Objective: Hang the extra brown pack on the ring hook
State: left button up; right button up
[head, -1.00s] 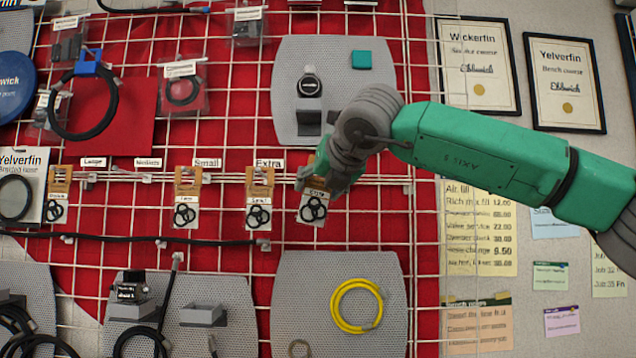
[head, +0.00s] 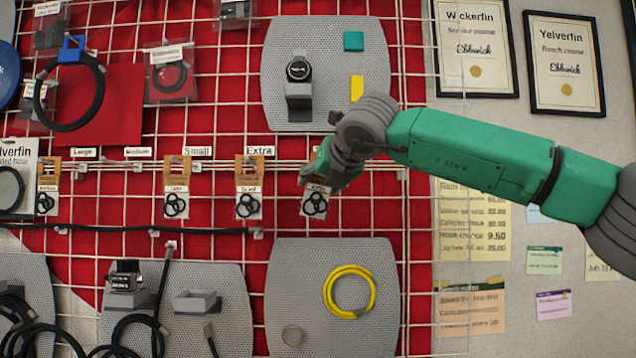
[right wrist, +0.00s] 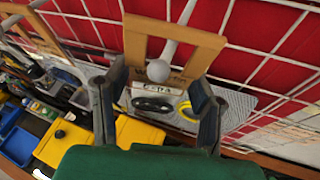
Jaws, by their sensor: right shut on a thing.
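The brown pack, with a brown header and a white card of black rings (head: 315,203), is held at the wire-grid wall, right of the other hanging packs. My right gripper (head: 322,178) is shut on it. In the right wrist view, the pack's brown header (right wrist: 133,48) stands between the two fingers of my right gripper (right wrist: 158,112). A pale ball-ended hook (right wrist: 158,70) shows at the header's window. I cannot tell whether its rod passes through the window. In the head view my gripper hides this hook. My left gripper is out of view.
Similar packs hang to the left, one below the Extra label (head: 258,150) and one near the Small label (head: 197,151). A grey panel with a watch (head: 298,70) is above; one with a yellow coil (head: 349,292) is below. A black cable (head: 120,228) crosses beneath the packs.

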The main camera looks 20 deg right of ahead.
jog(key=shift+d, duration=0.25)
jog(key=shift+a, duration=0.25)
jog(key=o, duration=1.3)
jog(key=shift+a, duration=0.2)
